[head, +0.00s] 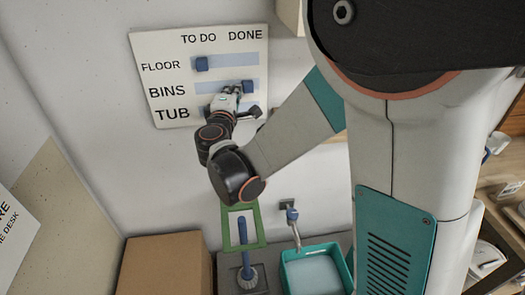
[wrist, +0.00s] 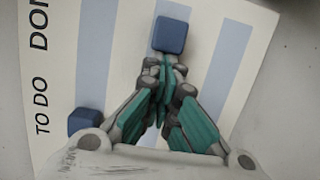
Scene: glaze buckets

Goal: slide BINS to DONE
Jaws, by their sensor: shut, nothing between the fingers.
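The white board (head: 180,105) hangs on the wall with rows FLOOR, BINS and TUB under the headings TO DO and DONE. The BINS slider, a blue block (head: 247,86), is on its pale blue strip beneath DONE, near the right end. It also shows in the wrist view (wrist: 171,35). My gripper (head: 236,91) is shut and empty, its tips just on the TO DO side of this block. In the wrist view the fingertips (wrist: 160,68) look close against it; contact is unclear.
The FLOOR slider (head: 201,63) sits at TO DO. My gripper and arm cover part of the TUB strip, and I see no TUB slider. Below are a cardboard box (head: 165,265), a brush (head: 243,250), a green frame (head: 227,225) and a teal tub (head: 348,262).

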